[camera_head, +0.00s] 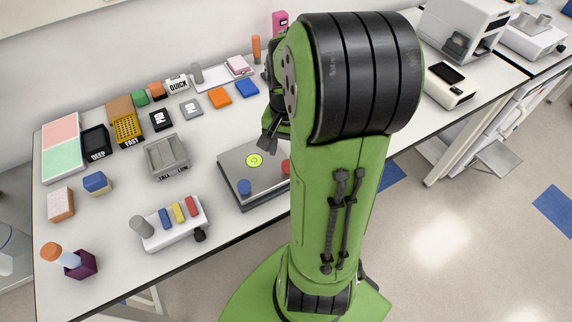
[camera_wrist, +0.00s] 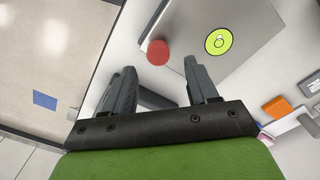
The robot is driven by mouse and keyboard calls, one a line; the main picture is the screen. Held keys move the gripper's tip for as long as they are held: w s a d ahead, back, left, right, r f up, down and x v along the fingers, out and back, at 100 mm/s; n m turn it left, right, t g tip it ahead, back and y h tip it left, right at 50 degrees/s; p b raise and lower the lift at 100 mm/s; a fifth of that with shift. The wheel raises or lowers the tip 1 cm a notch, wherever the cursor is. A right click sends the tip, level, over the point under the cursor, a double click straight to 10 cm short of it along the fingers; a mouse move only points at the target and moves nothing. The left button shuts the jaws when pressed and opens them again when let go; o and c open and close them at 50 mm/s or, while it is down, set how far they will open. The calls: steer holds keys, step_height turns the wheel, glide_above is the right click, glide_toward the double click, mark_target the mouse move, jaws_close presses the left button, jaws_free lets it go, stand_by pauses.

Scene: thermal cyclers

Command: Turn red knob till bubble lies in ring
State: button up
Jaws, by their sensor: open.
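The red knob (camera_head: 286,167) sits on the right part of a grey levelling plate (camera_head: 232,160), partly hidden by my arm in the head view. In the wrist view the red knob (camera_wrist: 158,52) lies ahead of my open gripper (camera_wrist: 160,80), roughly in line with the gap between the fingers and apart from them. A round yellow-green level (camera_head: 255,160) is set in the plate. In the wrist view the level (camera_wrist: 219,41) shows a small dark ring with a bubble mark at or near it; I cannot tell whether the bubble lies fully inside. A blue knob (camera_head: 244,187) is at the plate's front.
A white rack (camera_head: 180,237) with coloured blocks stands front left of the plate, and a grey tray (camera_head: 166,157) stands to its left. An orange block (camera_head: 219,98) and a blue block (camera_head: 247,88) lie behind. The table's front edge is close to the plate.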

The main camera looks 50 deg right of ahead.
mark_target(288, 162)
step_height(288, 162, down, 6)
steer(key=shift+r+b, duration=0.1)
steer(key=shift+b, duration=0.55)
steer(key=shift+s, duration=0.1)
steer(key=shift+r, duration=0.1)
steer(key=c, duration=1)
